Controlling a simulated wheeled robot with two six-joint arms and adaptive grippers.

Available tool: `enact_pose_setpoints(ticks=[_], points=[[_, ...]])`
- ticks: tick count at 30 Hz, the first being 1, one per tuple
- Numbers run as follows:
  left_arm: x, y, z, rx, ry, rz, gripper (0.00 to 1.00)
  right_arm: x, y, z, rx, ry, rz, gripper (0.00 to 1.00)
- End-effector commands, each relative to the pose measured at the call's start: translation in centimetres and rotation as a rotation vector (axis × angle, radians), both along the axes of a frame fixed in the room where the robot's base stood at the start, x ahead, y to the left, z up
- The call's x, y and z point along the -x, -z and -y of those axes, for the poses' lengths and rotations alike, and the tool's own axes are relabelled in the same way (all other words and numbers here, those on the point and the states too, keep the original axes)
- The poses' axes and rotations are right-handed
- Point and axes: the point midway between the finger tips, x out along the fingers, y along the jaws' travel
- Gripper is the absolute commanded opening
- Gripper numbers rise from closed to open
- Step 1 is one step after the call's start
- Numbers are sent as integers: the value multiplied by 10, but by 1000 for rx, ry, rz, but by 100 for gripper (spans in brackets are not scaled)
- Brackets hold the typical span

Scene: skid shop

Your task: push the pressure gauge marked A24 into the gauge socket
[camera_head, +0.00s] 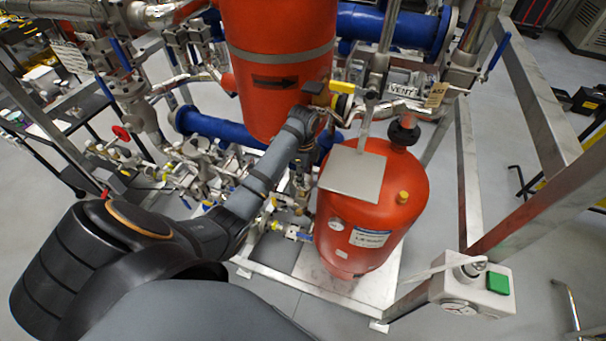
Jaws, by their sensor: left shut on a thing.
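My left arm reaches up from the lower left. My left gripper (331,112) is at its far end, in front of the pipework between the two red tanks. It is shut on a small round thing that looks like the pressure gauge (346,104). It is too small and too hidden to read a mark such as A24. The gauge socket cannot be made out; the gripper and pipes hide that spot. My right gripper is not in view.
A tall red tank (272,45) stands behind my left arm. A lower red tank (392,222) stands to the right, with a flat grey plate (352,174) over it. A yellow handle (342,87) is close to the gripper. A grey box with a green button (498,283) is at lower right.

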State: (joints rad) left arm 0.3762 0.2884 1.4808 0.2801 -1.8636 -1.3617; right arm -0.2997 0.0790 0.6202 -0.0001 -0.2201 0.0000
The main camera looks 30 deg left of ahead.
Motion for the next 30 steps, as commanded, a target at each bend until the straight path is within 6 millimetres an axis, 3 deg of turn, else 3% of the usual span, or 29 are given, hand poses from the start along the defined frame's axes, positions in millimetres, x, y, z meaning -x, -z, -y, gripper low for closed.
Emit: enact_pose_setpoints(ticks=[30], points=[[0,16,0,0,0,0,8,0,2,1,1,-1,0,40]])
